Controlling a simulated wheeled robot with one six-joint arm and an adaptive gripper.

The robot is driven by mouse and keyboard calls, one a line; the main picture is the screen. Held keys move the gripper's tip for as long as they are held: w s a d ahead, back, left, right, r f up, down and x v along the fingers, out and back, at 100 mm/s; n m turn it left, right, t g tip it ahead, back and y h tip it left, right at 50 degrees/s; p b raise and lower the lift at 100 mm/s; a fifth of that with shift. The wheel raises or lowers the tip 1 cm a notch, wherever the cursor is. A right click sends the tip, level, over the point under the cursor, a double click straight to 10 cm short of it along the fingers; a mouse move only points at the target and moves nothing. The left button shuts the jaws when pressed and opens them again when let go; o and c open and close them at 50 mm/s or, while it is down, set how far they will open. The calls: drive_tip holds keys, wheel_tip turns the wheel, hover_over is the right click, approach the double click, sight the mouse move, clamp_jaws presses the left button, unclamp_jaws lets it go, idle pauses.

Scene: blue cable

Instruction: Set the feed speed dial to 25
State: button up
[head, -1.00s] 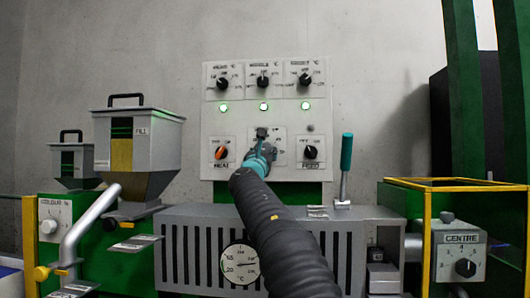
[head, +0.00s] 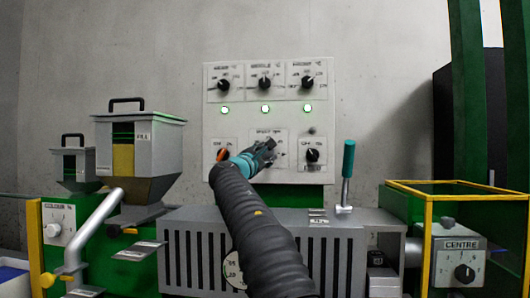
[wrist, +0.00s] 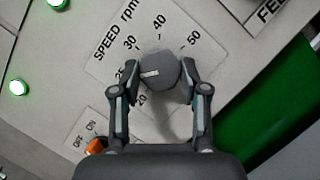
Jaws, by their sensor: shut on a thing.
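The feed speed dial (wrist: 163,74) is a round grey knob on a white panel marked "SPEED rpm" in the wrist view. Its white pointer line faces left in that view, towards the number partly hidden behind the left finger, between 20 and 30; it looks like 25. My gripper (wrist: 160,75) is shut on the knob, one finger on each side. In the head view my gripper (head: 262,152) is at the lower middle of the control panel (head: 212,120) and covers most of the dial.
Neighbouring controls sit close by: an orange-pointer knob (head: 222,154) on the left and a black feed knob (head: 312,155) on the right. Three lit green lamps (head: 265,109) are above. A teal-handled lever (head: 347,170) stands right of the panel, and a hopper (head: 150,150) stands left.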

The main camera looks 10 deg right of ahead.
idle(0.5)
drive_tip(key=o, duration=1.2)
drive_tip(key=shift+c, duration=0.2)
drive_tip(key=shift+a, duration=0.15)
drive_tip(key=v, duration=1.2)
